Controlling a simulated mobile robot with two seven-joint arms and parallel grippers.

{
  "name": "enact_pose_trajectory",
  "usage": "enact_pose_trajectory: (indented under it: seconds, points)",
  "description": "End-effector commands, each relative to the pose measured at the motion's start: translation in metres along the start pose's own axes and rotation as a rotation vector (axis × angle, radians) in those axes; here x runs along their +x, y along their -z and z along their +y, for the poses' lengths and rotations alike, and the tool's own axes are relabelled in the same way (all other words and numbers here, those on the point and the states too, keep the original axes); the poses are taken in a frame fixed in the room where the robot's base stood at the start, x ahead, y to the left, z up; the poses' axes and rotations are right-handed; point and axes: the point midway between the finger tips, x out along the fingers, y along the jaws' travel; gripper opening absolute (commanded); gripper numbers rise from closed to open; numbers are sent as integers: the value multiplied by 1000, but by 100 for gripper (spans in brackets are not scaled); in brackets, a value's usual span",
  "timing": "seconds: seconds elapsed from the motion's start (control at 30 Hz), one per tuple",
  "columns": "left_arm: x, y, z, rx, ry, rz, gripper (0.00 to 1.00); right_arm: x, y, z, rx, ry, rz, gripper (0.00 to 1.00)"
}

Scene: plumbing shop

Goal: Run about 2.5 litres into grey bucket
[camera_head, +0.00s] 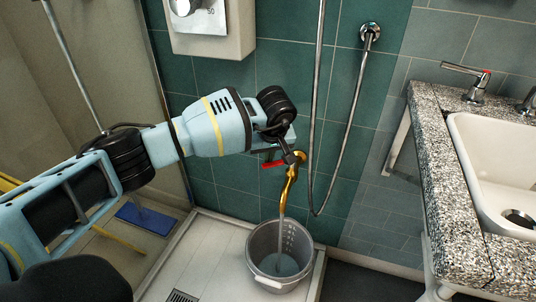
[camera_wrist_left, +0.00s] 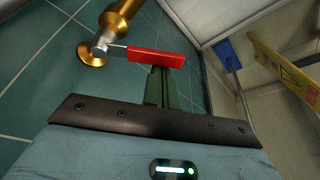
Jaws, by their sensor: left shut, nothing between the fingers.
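The brass tap (camera_head: 291,180) sticks out of the green tiled wall. Its red lever (camera_head: 273,164) points to the left, sideways to the spout. A thin stream of water (camera_head: 282,228) falls from the spout into the grey bucket (camera_head: 264,278), which stands upright below. Some water shows in the bottom of the bucket; its exact level is hard to read. My left gripper (camera_head: 287,145) is shut and empty, just above the tap. In the left wrist view the fingertips reach the red lever (camera_wrist_left: 156,57); I cannot tell whether they touch it. My right gripper is not in view.
The bucket stands in a white shower tray (camera_head: 215,262) with a drain grate (camera_head: 183,297). A shower hose (camera_head: 343,140) hangs right of the tap. A speckled counter (camera_head: 445,190) with a white sink (camera_head: 475,170) is at the right. A control box (camera_head: 238,42) hangs above.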

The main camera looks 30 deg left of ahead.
Motion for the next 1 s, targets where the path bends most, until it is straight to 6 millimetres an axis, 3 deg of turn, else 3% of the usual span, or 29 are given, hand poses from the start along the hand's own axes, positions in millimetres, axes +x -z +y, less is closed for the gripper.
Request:
enact_pose_trajectory:
  seconds: [0.67, 1.0]
  points:
    - [1, 13, 7, 0, -1, 1, 0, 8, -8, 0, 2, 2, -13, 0]
    - [-42, 15, 7, 0, -4, 3, 0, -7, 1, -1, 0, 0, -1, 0]
